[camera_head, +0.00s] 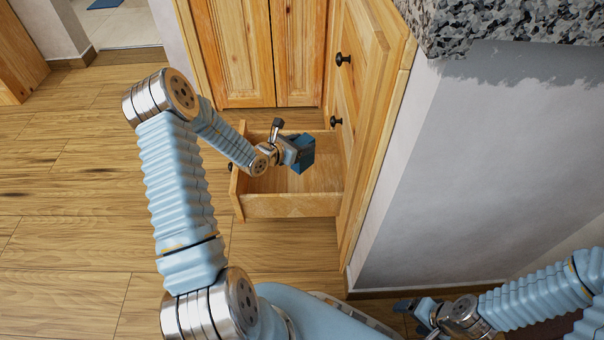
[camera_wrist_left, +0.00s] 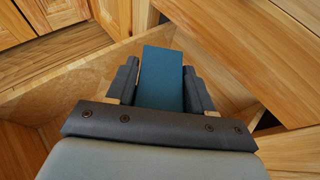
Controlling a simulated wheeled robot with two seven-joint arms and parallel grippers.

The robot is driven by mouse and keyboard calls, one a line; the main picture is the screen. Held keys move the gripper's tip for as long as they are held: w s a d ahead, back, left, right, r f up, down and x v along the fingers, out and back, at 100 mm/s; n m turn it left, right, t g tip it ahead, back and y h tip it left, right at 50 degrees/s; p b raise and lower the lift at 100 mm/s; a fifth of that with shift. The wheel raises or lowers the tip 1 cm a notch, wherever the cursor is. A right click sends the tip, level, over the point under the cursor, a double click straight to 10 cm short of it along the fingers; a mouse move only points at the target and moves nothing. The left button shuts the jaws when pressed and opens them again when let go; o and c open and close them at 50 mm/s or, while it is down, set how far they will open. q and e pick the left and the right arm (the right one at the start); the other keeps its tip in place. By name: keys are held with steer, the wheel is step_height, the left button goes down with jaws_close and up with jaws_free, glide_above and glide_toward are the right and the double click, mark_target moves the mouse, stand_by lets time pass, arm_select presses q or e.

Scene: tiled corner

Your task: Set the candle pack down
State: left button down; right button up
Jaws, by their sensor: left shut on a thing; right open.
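The candle pack is a dark blue box (camera_wrist_left: 161,80) held between the two fingers of my left gripper (camera_wrist_left: 160,88) in the left wrist view. In the head view the left gripper (camera_head: 297,153) is over the open wooden drawer (camera_head: 290,205), and the blue pack (camera_head: 303,153) shows at its tip. I cannot tell whether the pack touches the drawer floor. My right gripper (camera_head: 408,306) is low at the bottom right, open, beside the grey wall and away from the drawer.
The drawer stands pulled out from a wooden cabinet (camera_head: 375,80) with black knobs. Other wooden cabinet doors (camera_head: 245,50) stand behind it. A speckled stone countertop (camera_head: 510,25) and grey wall (camera_head: 480,160) are at right. The wood floor (camera_head: 70,220) at left is clear.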

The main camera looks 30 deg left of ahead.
mark_target(301, 162)
arm_select(q)
step_height(301, 162, down, 9)
steer(key=shift+r+b, duration=0.2)
steer(key=shift+b, duration=0.6)
steer(key=shift+f, duration=0.2)
steer(key=shift+c, duration=2.2)
jaws_free()
steer(key=shift+r, duration=0.1)
steer(key=shift+r, duration=0.25)
steer(key=p+v, duration=0.2)
steer(key=v, duration=1)
steer(key=shift+f, duration=0.15)
